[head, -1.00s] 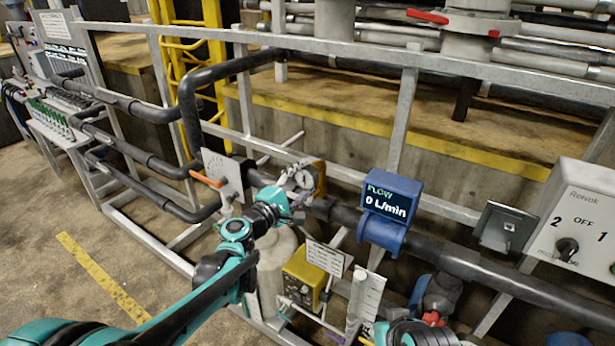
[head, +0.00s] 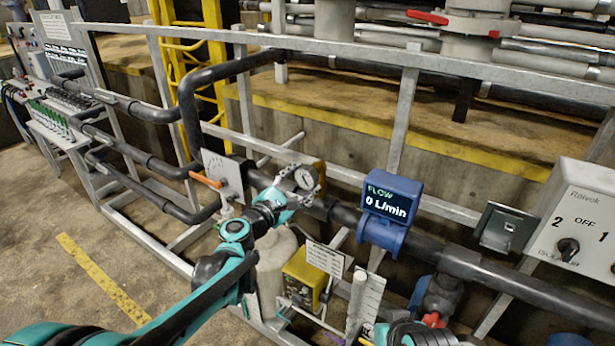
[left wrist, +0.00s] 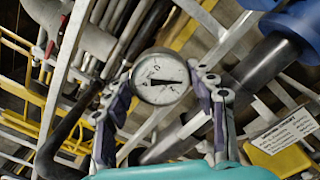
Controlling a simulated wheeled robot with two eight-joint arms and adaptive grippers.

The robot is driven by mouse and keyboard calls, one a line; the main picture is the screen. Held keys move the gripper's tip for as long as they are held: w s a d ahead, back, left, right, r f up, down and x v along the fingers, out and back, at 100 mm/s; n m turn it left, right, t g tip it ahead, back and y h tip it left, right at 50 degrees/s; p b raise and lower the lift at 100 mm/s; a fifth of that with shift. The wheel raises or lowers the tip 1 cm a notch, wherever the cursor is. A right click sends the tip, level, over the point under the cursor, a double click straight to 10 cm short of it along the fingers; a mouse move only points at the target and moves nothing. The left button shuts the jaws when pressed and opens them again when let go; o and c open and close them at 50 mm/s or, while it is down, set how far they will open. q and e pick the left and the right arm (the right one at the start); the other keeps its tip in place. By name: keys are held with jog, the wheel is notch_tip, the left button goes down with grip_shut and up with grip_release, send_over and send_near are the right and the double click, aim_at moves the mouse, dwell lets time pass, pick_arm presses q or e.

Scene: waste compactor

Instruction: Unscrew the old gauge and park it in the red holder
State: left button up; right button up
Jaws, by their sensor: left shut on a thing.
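The old gauge (head: 306,178) is a round white dial with a dark needle and a grey rim. My left gripper (head: 290,196) is shut on it, in front of the dark horizontal pipe. In the left wrist view the dial of the gauge (left wrist: 161,78) faces the camera between the two purple-padded fingers (left wrist: 160,100). Its stem is hidden, and the dial looks clear of the pipe behind it. I cannot make out the red holder in either view. A teal and grey part of my right arm shows at the bottom edge; its fingers do not show.
A blue flow meter (head: 391,208) reading 0 L/min sits on the pipe right of the gauge. An orange-handled valve (head: 207,181) is to the left. A yellow box (head: 304,281) stands below, and a grey rail (head: 350,50) runs behind.

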pick_arm(q)
jog(key=n, duration=0.5)
jog(key=o, duration=1.4)
jog(key=shift+c, duration=0.6)
